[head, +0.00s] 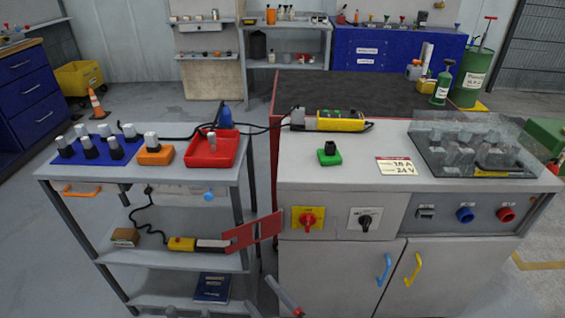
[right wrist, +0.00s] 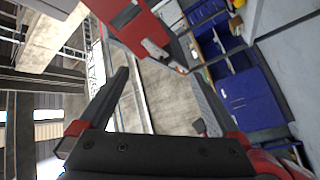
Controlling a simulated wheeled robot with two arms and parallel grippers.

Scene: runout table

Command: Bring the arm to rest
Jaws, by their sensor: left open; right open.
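Grey tips, which look like my left gripper (head: 211,313), show at the bottom edge of the head view. They are apart, in front of the cart's lower shelf; most of the hand is cut off. My right gripper (right wrist: 160,105) shows in the right wrist view. Its two black fingers are spread wide with nothing between them.
A grey cart (head: 65,185) bears a blue mat with several cylinders, an orange block (head: 155,156) and a red tray (head: 230,150). A red plate (head: 253,232) juts between cart and bench. The bench (head: 300,172) holds a yellow tool (head: 340,124), a green block (head: 329,157) and a clear cover (head: 425,135).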

